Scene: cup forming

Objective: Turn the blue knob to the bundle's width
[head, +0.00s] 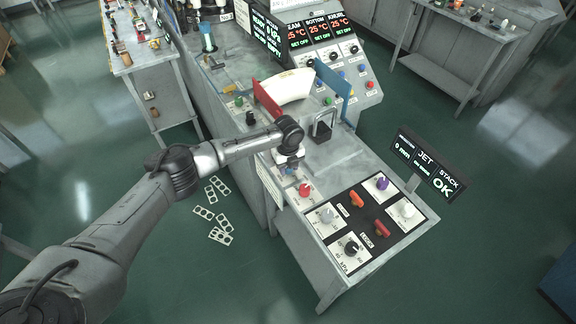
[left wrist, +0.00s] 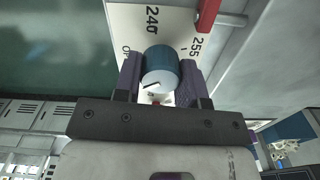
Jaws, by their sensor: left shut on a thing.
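My left gripper (head: 289,166) reaches down to the front left edge of the machine panel. In the left wrist view its two fingers (left wrist: 160,85) are shut on the sides of the blue knob (left wrist: 162,62). The knob has a pale face with a dark pointer line and stands on a white dial plate (left wrist: 140,18) marked 240 and 255. In the head view the gripper mostly hides the knob. A white curved bundle (head: 286,88) lies between a red plate (head: 266,102) and a blue plate (head: 333,78) on the machine top. My right gripper is not in view.
A red knob (head: 305,190) sits close beside the gripper. A black panel (head: 352,227) with orange and red handles and several dials lies to the right. A metal bracket (head: 322,128) stands behind. A display (head: 430,165) reads "JET STACK OK". White blanks (head: 220,185) lie on the floor.

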